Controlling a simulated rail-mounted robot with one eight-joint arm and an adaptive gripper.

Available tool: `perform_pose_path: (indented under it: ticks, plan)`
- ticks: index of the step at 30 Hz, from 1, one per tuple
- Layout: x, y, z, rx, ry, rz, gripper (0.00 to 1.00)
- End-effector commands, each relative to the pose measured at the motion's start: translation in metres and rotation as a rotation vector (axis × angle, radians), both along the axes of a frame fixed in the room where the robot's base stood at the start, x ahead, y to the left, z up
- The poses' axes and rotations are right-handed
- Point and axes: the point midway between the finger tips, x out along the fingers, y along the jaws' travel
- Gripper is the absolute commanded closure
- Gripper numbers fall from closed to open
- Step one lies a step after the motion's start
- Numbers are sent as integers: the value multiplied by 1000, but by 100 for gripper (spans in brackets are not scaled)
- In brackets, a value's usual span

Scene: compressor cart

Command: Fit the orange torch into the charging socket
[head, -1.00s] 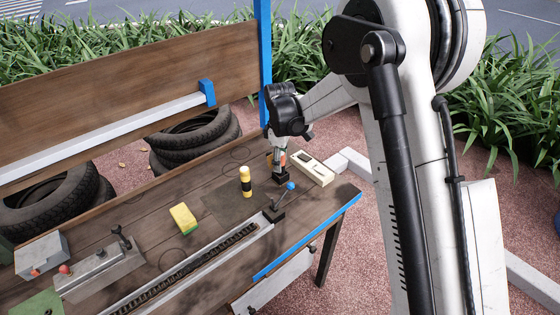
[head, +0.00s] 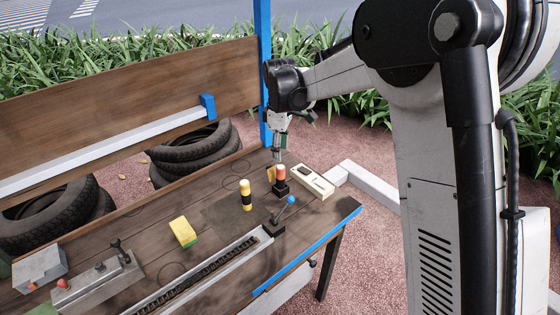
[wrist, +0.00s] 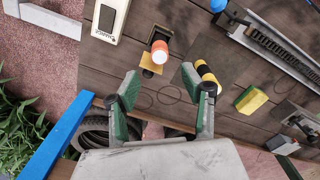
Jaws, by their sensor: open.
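The orange torch (head: 281,173) stands upright with its lower end at a black socket block (head: 281,188) on the bench. It also shows in the wrist view (wrist: 160,50), seen from above beside a dark square opening. Its lower end is hidden, so I cannot tell how deep it sits. My gripper (head: 277,155) is just above and slightly left of the torch in the head view. In the wrist view its green-padded fingers (wrist: 158,84) are spread apart with nothing between them, and the torch is beyond the fingertips.
A cream box (head: 312,182) lies right of the socket. A yellow-and-black cylinder (head: 246,195), a blue-knobbed lever (head: 290,200) and a yellow-green sponge (head: 183,232) are nearby. A small orange-yellow plate (wrist: 150,63) is beside the torch. A long rail channel (head: 200,275) runs along the front.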

Motion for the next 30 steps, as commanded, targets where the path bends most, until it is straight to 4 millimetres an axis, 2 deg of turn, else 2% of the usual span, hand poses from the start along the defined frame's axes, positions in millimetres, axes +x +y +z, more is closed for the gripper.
perform_pose_path:
  ticks: [4,11,16,23,30]
  plan:
    - [0,0,13,0,0,0,57]
    - [-1,-1,18,0,-1,-2,57]
    - [-11,-13,35,7,-23,-54,57]
    - [-51,-53,82,39,-105,-233,57]
    - [-104,-93,121,85,-193,-435,57]
